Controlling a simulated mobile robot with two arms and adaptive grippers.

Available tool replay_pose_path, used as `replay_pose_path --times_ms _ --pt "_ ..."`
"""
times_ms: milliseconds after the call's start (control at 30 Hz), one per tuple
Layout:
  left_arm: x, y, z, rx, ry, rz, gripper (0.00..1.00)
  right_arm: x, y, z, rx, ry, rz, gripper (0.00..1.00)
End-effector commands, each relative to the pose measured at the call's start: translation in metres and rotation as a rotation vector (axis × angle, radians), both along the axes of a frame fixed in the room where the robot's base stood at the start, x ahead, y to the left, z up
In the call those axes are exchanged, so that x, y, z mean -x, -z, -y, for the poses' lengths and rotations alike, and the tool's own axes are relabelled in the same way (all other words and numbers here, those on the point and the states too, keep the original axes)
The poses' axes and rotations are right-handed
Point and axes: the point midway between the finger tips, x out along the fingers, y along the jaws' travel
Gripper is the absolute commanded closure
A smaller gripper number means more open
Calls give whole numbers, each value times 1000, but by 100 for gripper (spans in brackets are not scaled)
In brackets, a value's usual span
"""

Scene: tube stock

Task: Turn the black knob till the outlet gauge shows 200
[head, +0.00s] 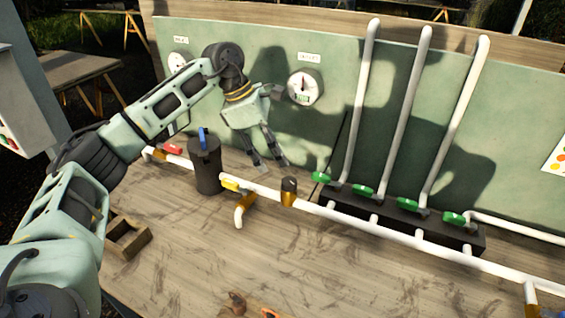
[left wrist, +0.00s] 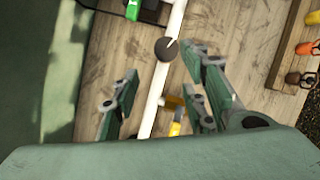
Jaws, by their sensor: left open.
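The black knob (head: 289,186) sits on a brass body on the white pipe. It also shows in the left wrist view (left wrist: 166,49) as a dark round cap with a light line on it. The outlet gauge (head: 305,87) is a round white dial on the green back panel; its needle is too small to read. My left gripper (head: 271,164) is open and empty, its fingers pointing down, above and left of the knob in the head view. In the left wrist view the knob lies beyond the gap between its fingers, apart from them. My right gripper is out of view.
A dark canister (head: 206,170) with a blue handle stands left of the knob. A yellow valve handle (head: 231,185) and a red one (head: 172,149) sit along the pipe. Green valves (head: 363,191) and tall white pipes (head: 408,120) stand right. The front bench (head: 190,250) is mostly clear.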

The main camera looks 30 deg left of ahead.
Motion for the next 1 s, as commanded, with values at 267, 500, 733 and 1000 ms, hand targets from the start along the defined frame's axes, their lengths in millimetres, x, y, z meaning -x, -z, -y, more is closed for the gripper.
replay_pose_path --times_ms 267,500,733,1000 --pt "-4 30 13 3 19 -2 60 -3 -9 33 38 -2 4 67" --pt "-9 62 25 3 16 -1 60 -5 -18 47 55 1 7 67" --pt "-11 73 28 2 15 2 60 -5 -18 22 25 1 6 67" --pt "-11 73 28 2 15 2 67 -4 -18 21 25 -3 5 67"
